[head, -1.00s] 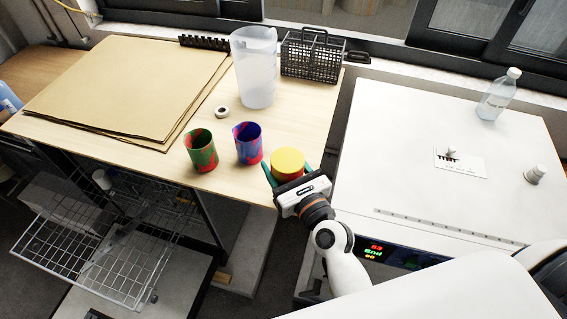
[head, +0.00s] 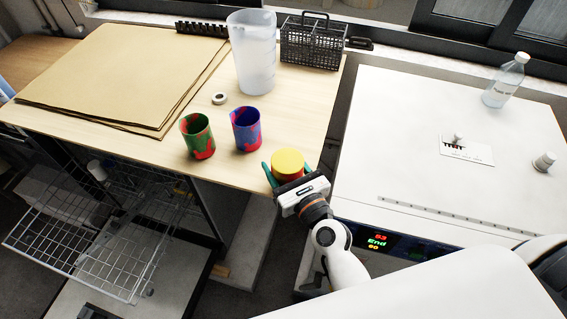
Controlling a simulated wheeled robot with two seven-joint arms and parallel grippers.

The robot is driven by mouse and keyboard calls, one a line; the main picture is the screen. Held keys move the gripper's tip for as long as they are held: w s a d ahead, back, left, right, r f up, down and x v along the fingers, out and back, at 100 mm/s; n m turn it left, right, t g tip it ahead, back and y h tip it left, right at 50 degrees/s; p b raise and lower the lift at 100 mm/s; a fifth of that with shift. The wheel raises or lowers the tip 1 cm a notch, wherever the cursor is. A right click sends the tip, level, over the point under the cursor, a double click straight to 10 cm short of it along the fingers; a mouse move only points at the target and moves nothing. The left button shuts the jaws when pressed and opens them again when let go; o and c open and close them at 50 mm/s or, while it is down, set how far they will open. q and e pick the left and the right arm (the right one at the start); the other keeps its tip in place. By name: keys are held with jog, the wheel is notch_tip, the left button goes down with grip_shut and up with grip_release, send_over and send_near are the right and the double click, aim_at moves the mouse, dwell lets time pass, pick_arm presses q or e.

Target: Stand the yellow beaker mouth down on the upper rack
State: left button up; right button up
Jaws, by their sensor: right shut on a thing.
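The yellow beaker (head: 288,161) shows a flat yellow disc on top and a red side below. The disc looks like a closed base, but I cannot be sure. My right gripper (head: 284,173) is shut on it at the front right corner of the wooden table, with a green finger at each side. The beaker's lower part is hidden by the gripper. Wire racks stick out at the lower left below the table; the upper rack (head: 40,225) seems to be the left one, overlapping another wire rack (head: 112,272). My left gripper is not in view.
A green-red beaker (head: 198,137) and a blue-red beaker (head: 246,130) stand mouth up on the table (head: 290,105). Behind them are a tall clear jug (head: 253,55), a tape roll (head: 219,98) and a black basket (head: 312,45). A white bench (head: 420,150) lies right.

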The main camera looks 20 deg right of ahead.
jog(key=shift+f, duration=0.25)
dwell(0.4)
jog(key=o, duration=1)
jog(key=shift+o, duration=0.2)
jog(key=shift+s, duration=0.1)
jog(key=s+d+b, duration=0.2)
jog(key=s+b, duration=0.2)
jog(key=s, duration=0.7)
jog(key=shift+s+d, duration=0.15)
jog(key=shift+s, duration=0.2)
